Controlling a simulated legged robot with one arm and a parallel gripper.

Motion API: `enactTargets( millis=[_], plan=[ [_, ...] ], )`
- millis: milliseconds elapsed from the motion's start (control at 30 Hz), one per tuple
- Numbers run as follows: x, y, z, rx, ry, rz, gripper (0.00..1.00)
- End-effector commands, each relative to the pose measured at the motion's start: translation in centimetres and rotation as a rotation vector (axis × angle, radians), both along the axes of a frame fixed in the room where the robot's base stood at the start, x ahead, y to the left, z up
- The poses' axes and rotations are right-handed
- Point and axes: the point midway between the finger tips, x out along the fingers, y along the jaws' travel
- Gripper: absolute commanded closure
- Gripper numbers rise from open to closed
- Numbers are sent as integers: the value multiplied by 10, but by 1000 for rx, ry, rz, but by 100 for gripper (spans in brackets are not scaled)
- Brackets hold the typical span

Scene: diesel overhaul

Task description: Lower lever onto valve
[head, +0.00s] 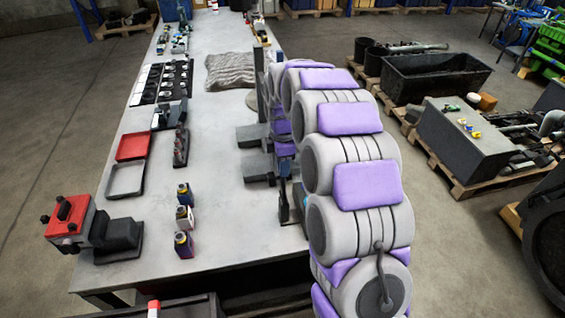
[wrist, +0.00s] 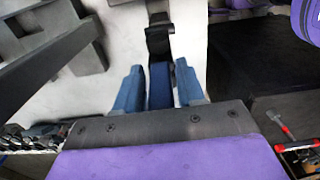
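In the wrist view my gripper (wrist: 159,78) has two blue fingers standing apart. A dark blue handle-like bar (wrist: 160,88) lies between them, with narrow gaps visible on both sides. A black piece (wrist: 158,38) continues from the bar's far end; this looks like the lever. A dark grey frame (wrist: 45,62) slants across the left of that view. In the head view the dark grey fixture (head: 261,85) stands on the table's right side, partly behind my arm. My gripper (head: 284,207) is mostly hidden there by my arm. I cannot make out the valve clearly.
The long grey table (head: 215,110) carries a red-topped device (head: 70,218), a red tray (head: 132,146), a grey tray (head: 126,180) and small bottles (head: 184,218) on the left. Pallets with a black bin (head: 435,75) stand on the floor at right. The table's middle strip is clear.

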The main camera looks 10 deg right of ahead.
Motion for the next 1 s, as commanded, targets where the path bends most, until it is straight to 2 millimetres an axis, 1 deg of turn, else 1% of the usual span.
enactTargets(
  millis=[33, 300, 400, 1000],
  plan=[
    [0, 0, 0, 0, 0, 0, 66],
    [0, 0, 0, 0, 0, 0, 92],
    [1, 0, 0, 1, -1, 0, 100],
    [1, 0, 1, 4, -3, 0, 100]
  ],
)
